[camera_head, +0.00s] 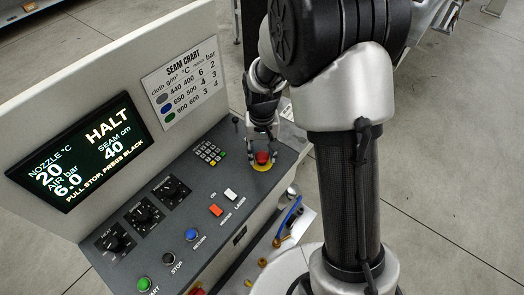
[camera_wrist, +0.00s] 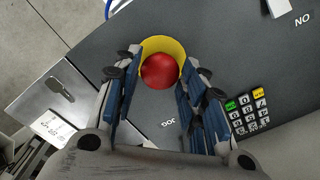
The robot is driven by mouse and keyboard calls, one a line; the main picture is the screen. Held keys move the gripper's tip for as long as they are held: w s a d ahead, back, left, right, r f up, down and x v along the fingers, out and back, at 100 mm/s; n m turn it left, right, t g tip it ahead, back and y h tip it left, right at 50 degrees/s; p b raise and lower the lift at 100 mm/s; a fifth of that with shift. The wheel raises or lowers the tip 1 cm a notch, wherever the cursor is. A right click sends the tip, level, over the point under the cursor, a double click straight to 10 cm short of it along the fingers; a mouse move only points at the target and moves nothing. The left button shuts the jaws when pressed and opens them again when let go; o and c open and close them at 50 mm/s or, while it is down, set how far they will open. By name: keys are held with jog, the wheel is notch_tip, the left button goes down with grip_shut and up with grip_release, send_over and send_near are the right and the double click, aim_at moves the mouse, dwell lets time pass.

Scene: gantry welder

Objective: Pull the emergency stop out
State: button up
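The emergency stop is a red mushroom button (camera_head: 263,157) on a yellow ring, at the right end of the grey control panel. In the wrist view the red button (camera_wrist: 160,71) sits between my fingertips, with the yellow ring (camera_wrist: 165,45) around its far side. My gripper (camera_head: 262,137) is directly over the button. In the wrist view its two blue-padded fingers (camera_wrist: 160,78) are spread on either side of the button. A small gap seems to show on the right; contact on the left is hard to tell. The display (camera_head: 85,150) reads HALT and "PULL STOP PRESS BLACK".
A keypad (camera_head: 210,153) lies just left of the button. The panel (camera_head: 180,215) also carries knobs, an orange switch (camera_head: 216,211), a white switch (camera_head: 231,195), and blue, black and green buttons. A seam chart (camera_head: 181,86) is on the upright back board.

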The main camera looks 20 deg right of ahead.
aim_at(262, 155)
grip_shut()
jog(key=shift+r+p, duration=0.55)
jog(key=shift+r, duration=0.05)
jog(key=shift+w, duration=0.1)
jog(key=o, duration=0.5)
grip_release()
jog(key=shift+f, duration=0.1)
notch_tip(262, 155, up, 12)
jog(key=shift+r, duration=0.1)
dwell(0.4)
